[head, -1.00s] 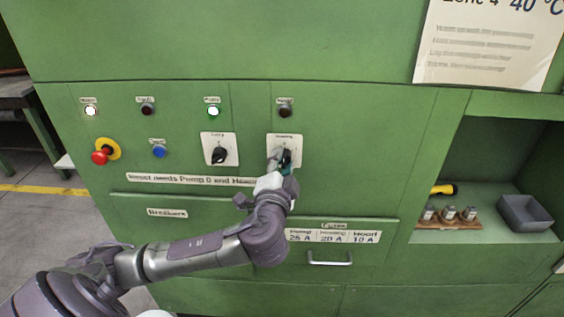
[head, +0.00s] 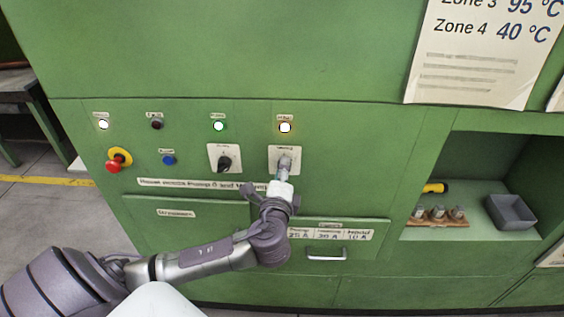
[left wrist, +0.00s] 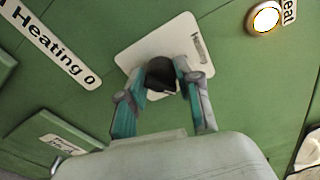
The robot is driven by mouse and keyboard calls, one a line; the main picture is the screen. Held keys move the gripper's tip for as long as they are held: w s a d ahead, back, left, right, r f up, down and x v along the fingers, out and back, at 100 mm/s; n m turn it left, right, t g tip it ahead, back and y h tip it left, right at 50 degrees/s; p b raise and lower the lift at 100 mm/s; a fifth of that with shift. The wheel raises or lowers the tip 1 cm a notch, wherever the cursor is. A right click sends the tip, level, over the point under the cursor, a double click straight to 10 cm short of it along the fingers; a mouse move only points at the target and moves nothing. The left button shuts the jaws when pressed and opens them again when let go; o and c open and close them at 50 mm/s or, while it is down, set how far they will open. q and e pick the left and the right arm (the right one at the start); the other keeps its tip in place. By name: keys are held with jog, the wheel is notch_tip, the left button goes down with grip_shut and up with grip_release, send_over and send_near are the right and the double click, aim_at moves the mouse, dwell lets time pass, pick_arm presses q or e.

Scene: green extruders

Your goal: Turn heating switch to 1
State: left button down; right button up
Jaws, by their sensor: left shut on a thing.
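The heating switch has a white square plate (head: 274,151) on the green panel in the head view; my fingers cover its knob there. In the left wrist view its black knob (left wrist: 160,72) sits in the middle of the tilted plate. My left gripper (head: 284,163) reaches up to the plate from below. In the left wrist view its teal and grey fingers (left wrist: 165,80) stand on both sides of the knob, shut on it. The heat lamp (head: 285,128) above the switch is lit. My right gripper is out of view.
Left of the heating switch is a similar black switch (head: 225,163). Farther left are a blue button (head: 168,160) and a red emergency stop (head: 114,167). A drawer handle (head: 327,257) is below. An open niche at right holds a grey bin (head: 511,213).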

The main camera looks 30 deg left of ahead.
pick_arm(q)
jog(key=shift+r+m+p, duration=0.1)
jog(key=shift+m+p, duration=0.95)
jog(key=shift+m, duration=0.05)
jog(key=c, duration=0.8)
grip_release()
jog(key=v, duration=1.2)
jog(key=shift+w+d, duration=0.1)
jog(key=shift+d, duration=0.05)
